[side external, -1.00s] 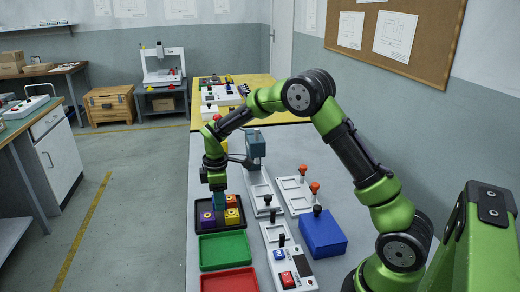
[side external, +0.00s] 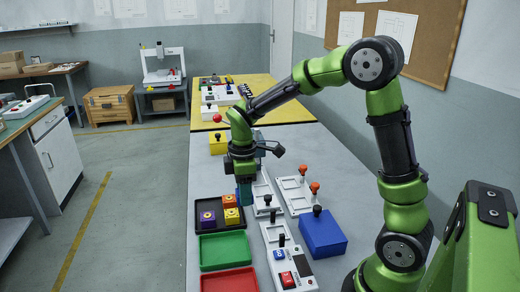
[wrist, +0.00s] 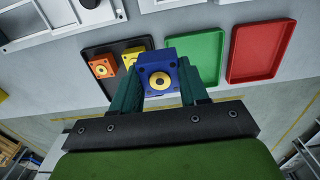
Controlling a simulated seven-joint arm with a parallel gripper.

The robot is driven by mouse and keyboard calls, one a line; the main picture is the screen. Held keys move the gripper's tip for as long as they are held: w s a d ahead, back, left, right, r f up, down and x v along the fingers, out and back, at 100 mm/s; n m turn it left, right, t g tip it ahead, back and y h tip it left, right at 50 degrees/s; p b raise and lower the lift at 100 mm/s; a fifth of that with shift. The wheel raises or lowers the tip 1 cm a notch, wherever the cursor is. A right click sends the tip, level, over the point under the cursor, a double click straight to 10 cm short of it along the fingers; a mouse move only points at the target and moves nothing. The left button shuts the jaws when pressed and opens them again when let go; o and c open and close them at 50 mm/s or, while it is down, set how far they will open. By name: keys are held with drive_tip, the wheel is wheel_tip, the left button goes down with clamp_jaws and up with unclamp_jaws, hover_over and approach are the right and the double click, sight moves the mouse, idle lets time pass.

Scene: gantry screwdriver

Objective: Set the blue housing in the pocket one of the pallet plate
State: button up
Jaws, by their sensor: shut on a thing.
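My gripper (side external: 244,196) is shut on the blue housing (wrist: 159,78). The wrist view shows the housing between the teal fingers, with a yellow ring and dark hole on its face. In the side view the fingers largely hide it. The gripper is raised, just right of the black tray (side external: 197,220) and beside the left white pocketed plate (side external: 258,188). A second white pocketed plate (side external: 293,194) with orange knobs is to its right. I cannot tell which is the pallet plate or which pocket is number one.
Green (side external: 225,249) and red (side external: 229,281) trays lie in front. A blue box (side external: 323,235) and a button panel (side external: 286,262) stand to the right.

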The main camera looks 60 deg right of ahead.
wheel_tip(320, 180, up, 2)
drive_tip(key=w+d, duration=0.2)
drive_tip(key=d, duration=0.5)
hover_over(290, 184)
drive_tip(key=shift+a+f, duration=0.15)
drive_tip(key=shift+f, duration=5.25)
drive_tip(key=shift+f, duration=0.7)
drive_tip(key=o, duration=1.4)
